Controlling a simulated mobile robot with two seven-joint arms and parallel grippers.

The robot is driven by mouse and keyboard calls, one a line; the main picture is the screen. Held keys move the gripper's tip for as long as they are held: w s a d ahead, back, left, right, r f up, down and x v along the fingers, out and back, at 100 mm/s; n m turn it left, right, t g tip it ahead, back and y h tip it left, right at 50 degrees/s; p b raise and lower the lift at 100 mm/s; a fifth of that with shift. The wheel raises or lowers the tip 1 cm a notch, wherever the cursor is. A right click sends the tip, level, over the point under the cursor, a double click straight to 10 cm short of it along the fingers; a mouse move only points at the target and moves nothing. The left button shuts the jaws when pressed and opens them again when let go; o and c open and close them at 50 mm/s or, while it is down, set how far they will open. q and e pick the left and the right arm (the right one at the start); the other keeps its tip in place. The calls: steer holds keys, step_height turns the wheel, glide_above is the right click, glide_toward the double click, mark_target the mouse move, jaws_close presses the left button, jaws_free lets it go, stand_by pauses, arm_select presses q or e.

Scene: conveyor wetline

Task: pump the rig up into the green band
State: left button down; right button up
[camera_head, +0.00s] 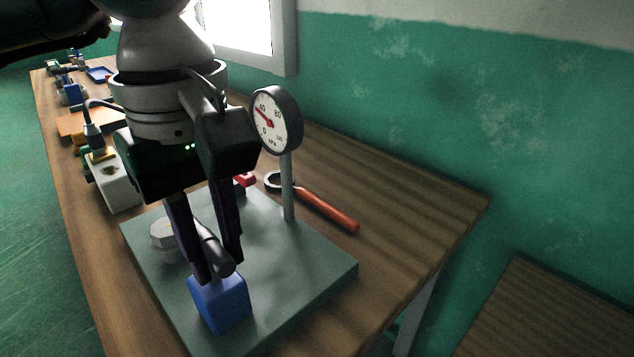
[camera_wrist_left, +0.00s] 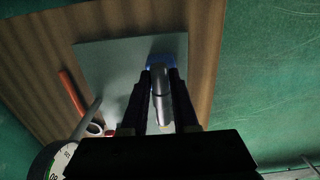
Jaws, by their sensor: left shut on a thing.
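The pump rig has a grey-green base plate (camera_head: 310,262) on the wooden bench, with a blue block (camera_head: 222,305) near its front edge. A grey cylindrical pump handle (camera_head: 213,246) rises by the block. My left gripper (camera_head: 218,273) points down with its fingers closed around this handle. The left wrist view shows the handle (camera_wrist_left: 160,100) between the fingers (camera_wrist_left: 161,75), with the blue block (camera_wrist_left: 160,60) beyond. A round gauge (camera_head: 275,121) stands on a post. Its red needle points up and left, near the 40 mark; I cannot make out a green band. My right gripper is not in view.
A pale octagonal knob (camera_head: 164,236) sits on the plate left of the fingers. An orange-handled tool (camera_head: 328,209) lies behind the post. A white box (camera_head: 112,183) and several small items stand farther left along the bench. The bench's right end is clear.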

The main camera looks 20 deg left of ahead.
arm_select(q)
steer(key=shift+r, duration=0.15)
steer(key=shift+r+p, duration=1.7)
steer(key=shift+r, duration=0.75)
step_height(320, 180, down, 5)
steer(key=b, duration=0.5)
steer(key=shift+r, duration=0.1)
steer(key=shift+r+p, duration=1.6)
steer(key=shift+r, duration=0.8)
step_height(320, 180, down, 6)
steer(key=b, duration=0.5)
steer(key=shift+r+b, duration=0.2)
steer(key=shift+b, duration=0.15)
steer(key=shift+r+p, duration=0.3)
steer(key=shift+p, duration=0.05)
